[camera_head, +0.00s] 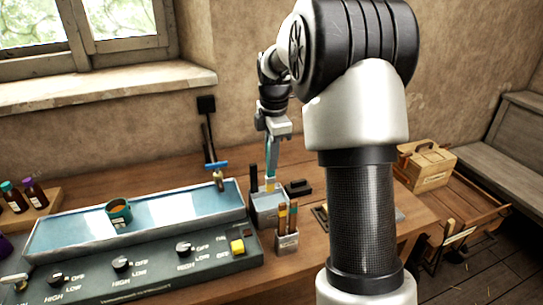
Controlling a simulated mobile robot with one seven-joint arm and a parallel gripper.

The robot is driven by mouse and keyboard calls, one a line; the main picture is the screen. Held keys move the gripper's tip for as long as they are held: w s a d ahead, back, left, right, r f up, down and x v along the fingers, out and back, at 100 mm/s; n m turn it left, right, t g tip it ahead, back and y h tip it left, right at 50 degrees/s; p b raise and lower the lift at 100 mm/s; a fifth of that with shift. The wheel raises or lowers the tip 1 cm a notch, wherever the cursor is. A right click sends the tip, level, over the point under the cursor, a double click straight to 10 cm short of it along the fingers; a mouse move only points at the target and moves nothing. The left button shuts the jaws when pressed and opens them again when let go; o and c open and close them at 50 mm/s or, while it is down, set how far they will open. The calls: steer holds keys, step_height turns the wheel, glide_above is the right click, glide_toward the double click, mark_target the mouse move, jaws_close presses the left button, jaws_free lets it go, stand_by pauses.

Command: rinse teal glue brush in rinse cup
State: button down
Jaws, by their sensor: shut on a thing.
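My gripper (272,140) is shut on the teal glue brush (268,166) and holds it upright, tip down. The brush's pale yellowish lower end is at the opening of a square, grey-blue container (266,209), which looks like the rinse cup. I cannot tell whether the tip is inside it or just above, or touching its contents. The gripper is above the container and apart from it. A teal pot (118,210) with orange contents sits on the long blue tray at the left.
A holder (287,243) with several brushes stands close in front of the square container. A black object (298,188) lies behind it to the right. The control panel (150,270) and blue-topped tray (75,229) fill the left.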

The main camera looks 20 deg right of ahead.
mark_target(272, 179)
steer(key=shift+f+b, duration=2.3)
steer(key=shift+f, duration=1.9)
